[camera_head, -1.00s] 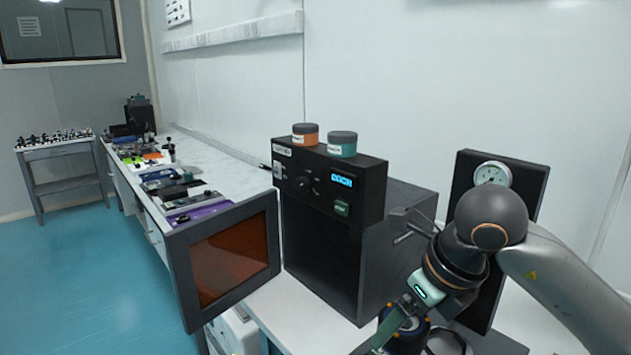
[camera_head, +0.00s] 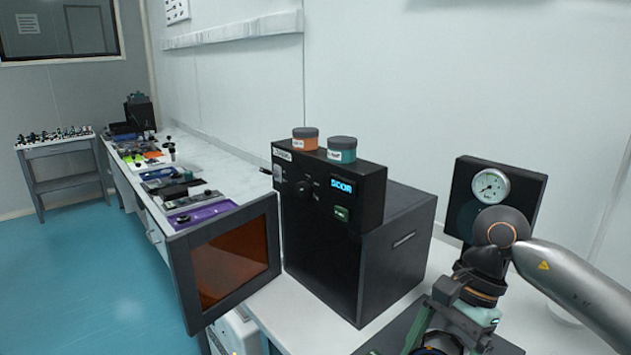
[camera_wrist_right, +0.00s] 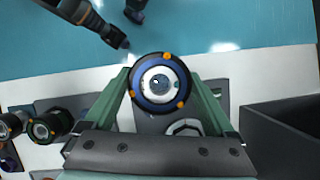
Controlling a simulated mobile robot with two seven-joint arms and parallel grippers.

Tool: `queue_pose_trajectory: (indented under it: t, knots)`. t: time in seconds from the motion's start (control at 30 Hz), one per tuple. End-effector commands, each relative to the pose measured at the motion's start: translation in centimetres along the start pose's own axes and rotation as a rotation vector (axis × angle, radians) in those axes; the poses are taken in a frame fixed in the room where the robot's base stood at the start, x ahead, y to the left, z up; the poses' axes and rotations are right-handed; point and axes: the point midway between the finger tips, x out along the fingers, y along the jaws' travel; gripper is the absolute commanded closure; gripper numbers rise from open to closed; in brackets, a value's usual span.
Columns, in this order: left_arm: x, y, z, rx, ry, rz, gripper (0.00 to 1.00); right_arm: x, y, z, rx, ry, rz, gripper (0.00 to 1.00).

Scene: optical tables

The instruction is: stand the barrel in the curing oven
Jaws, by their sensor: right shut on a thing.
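The barrel (camera_wrist_right: 160,84) is a round dark-blue ring with orange dots and a glassy centre. In the right wrist view it sits between the green fingers of my right gripper (camera_wrist_right: 163,98), which is shut on it. In the head view the right gripper (camera_head: 432,335) is at the bottom edge, right of the oven, and only a sliver of the barrel (camera_head: 430,351) shows. The black curing oven (camera_head: 335,205) stands on the bench with its amber-windowed door (camera_head: 226,262) swung open to the left. Its inside is mostly hidden.
An orange-labelled jar (camera_head: 305,139) and a teal-labelled jar (camera_head: 341,150) stand on the oven. A black gauge stand (camera_head: 525,185) is behind my right arm. Other round parts (camera_wrist_right: 44,128) lie left of the barrel in the wrist view. Bare bench (camera_head: 275,305) shows before the oven.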

Motion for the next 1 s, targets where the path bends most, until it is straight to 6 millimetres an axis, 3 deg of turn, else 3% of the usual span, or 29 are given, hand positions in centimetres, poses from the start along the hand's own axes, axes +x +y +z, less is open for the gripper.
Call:
queue_pose_trajectory:
  t: [0.3, 0.5, 0.67, 0.9, 1.0]
  knots:
    - [-0.8, 0.1, -0.8, 0.0, -0.001, 0.0, 1.0, 0.0, 2.7, -0.8, -0.562, 0.004, 0.234, 0.75]
    - [-1.1, 0.1, -1.1, 0.0, -0.001, 0.0, 1.0, 0.0, 4.2, -1.3, -0.846, 0.005, 0.351, 0.75]
    - [-1.2, 0.1, -1.2, 0.0, -0.002, 0.0, 1.0, 0.0, 4.8, -1.6, -0.963, 0.004, 0.399, 0.75]
    - [-1.2, 0.1, -1.2, 0.0, -0.002, 0.0, 1.0, 3.8, 5.1, -3.1, -0.991, 0.0, 0.412, 0.75]
    - [-1.2, 0.1, -1.2, 0.0, -0.002, 0.0, 1.0, 4.2, 5.0, -3.3, -0.994, 0.006, 0.408, 0.75]
